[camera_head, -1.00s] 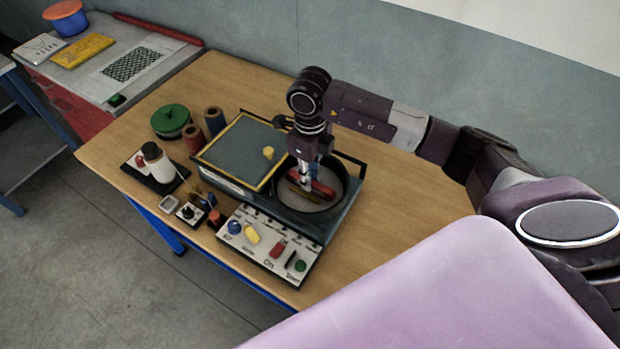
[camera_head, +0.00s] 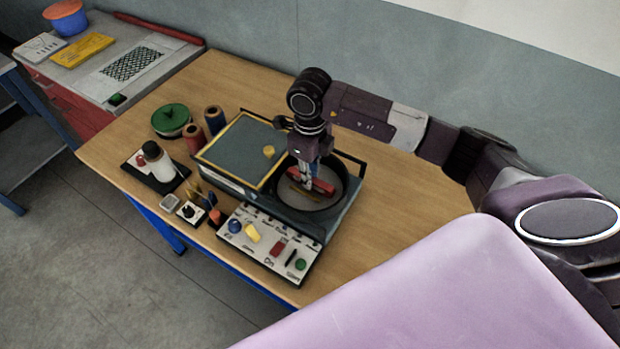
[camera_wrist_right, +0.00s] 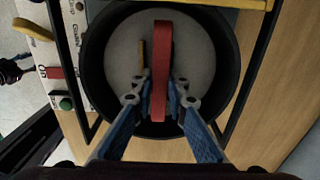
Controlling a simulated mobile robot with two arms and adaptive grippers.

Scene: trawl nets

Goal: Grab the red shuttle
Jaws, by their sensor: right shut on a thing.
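The red shuttle (camera_head: 325,186) is a long red bar inside the round dark bowl (camera_head: 341,198) on the table. In the right wrist view the shuttle (camera_wrist_right: 162,40) runs lengthwise between the fingers of my right gripper (camera_wrist_right: 161,82). My right gripper (camera_head: 309,184) reaches down into the bowl and is shut on the shuttle near its middle. I cannot tell whether the shuttle touches the bowl floor. My left gripper is in neither view.
A thin yellow-brown stick (camera_wrist_right: 141,58) lies in the bowl beside the shuttle. The bowl sits in a dark frame next to a yellow-edged panel (camera_head: 238,148). A control panel (camera_head: 268,247) with coloured buttons lies in front. The table's right side is clear.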

